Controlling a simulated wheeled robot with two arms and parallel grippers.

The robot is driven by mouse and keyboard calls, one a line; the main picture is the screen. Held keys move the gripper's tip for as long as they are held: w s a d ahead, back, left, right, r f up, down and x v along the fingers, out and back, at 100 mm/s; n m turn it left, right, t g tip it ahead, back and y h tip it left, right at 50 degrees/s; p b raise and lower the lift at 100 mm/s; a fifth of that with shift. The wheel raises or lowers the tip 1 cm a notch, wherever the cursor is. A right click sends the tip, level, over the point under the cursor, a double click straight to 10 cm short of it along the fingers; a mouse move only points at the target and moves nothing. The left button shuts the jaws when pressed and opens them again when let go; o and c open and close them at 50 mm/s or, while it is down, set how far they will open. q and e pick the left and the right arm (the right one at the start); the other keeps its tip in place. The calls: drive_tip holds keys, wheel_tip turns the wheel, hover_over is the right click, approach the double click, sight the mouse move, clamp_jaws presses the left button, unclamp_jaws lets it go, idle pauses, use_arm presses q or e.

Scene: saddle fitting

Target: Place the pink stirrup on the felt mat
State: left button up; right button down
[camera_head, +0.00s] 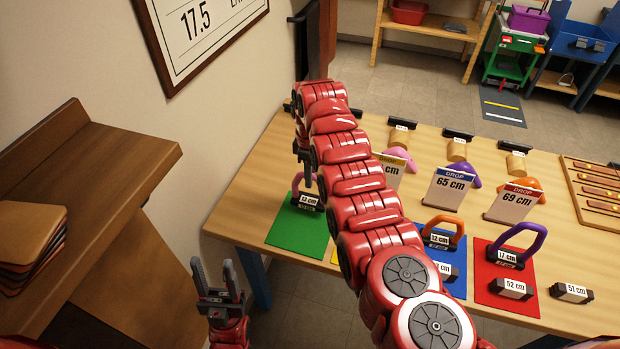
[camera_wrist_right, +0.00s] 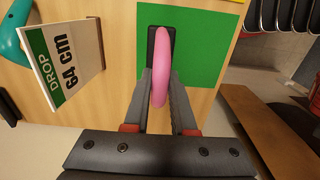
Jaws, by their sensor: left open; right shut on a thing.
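The pink stirrup (camera_head: 296,184) has a dark base with a 13 cm label and stands upright at the back part of the green felt mat (camera_head: 298,236). In the right wrist view the pink loop (camera_wrist_right: 162,65) lies between the fingers of my right gripper (camera_wrist_right: 160,88), and its dark base is over the mat's edge area (camera_wrist_right: 205,45). Whether the base touches the mat is unclear. My right gripper (camera_head: 308,178) reaches down from above and is shut on the loop. My left gripper (camera_head: 214,282) is open and empty, off the table at its front left.
An orange stirrup (camera_head: 443,228) is on the blue mat; a purple stirrup (camera_head: 522,246) is on the red mat (camera_head: 484,262). Drop signs (camera_head: 450,187) stand behind. My right arm crosses the table and hides a yellow mat. A brown cabinet (camera_head: 95,160) stands left.

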drive_tip(key=shift+s+f, duration=0.1)
drive_tip(key=shift+f, duration=1.1)
drive_tip(key=shift+f+b, duration=0.1)
drive_tip(key=shift+b, duration=0.2)
drive_tip(key=shift+f, duration=0.1)
drive_tip(key=c, duration=0.7)
unclamp_jaws()
drive_tip(key=shift+c, duration=0.2)
